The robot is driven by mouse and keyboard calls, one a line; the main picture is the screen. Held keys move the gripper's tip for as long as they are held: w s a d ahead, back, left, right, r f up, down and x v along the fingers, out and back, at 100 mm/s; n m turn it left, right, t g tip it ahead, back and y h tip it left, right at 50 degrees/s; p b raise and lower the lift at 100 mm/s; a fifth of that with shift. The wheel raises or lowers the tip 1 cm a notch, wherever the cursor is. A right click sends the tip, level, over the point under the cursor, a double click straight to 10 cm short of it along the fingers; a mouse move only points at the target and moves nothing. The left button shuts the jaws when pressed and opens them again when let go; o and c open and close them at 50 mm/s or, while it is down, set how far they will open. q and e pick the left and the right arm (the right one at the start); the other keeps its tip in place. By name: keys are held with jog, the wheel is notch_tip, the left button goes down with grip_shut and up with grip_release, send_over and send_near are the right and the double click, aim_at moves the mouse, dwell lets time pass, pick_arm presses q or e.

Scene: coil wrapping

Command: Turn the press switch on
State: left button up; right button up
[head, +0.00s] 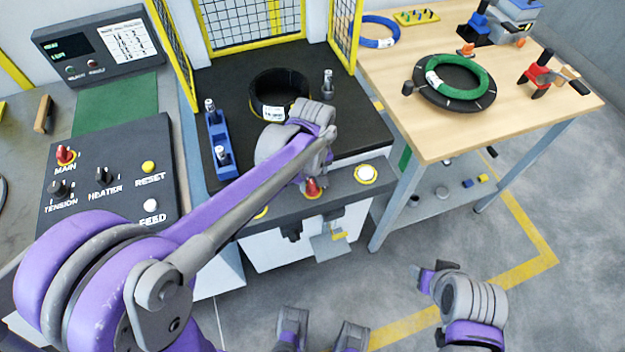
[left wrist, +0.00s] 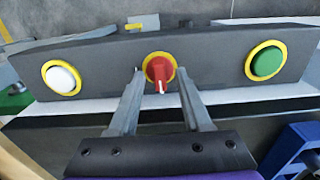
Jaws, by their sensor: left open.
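The press switch is a red rotary knob on a yellow ring (head: 312,188), set in the dark front panel of the press between two push buttons. In the left wrist view the knob (left wrist: 160,70) has a white pointer mark aimed toward the gripper base, tilted slightly. My left gripper (left wrist: 160,82) is open, its two fingers pointing at the knob from either side; I cannot tell if they touch it. In the head view my left wrist hides the fingers. My right gripper (head: 428,276) hangs low at the lower right over the floor, away from the press; its opening is unclear.
A white button (head: 365,174) and a green button (left wrist: 266,62) flank the knob. A black coil (head: 280,94) and a blue fixture (head: 219,145) are on the press bed. A control panel (head: 110,180) is left; a wooden table (head: 430,130) with coils is right.

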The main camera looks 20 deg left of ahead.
pick_arm(q)
grip_shut()
jog(key=shift+m, duration=0.4)
jog(key=m, duration=0.8)
jog(key=shift+m, duration=0.3)
jog(key=m, duration=0.4)
jog(key=shift+m, duration=2.2)
grip_release()
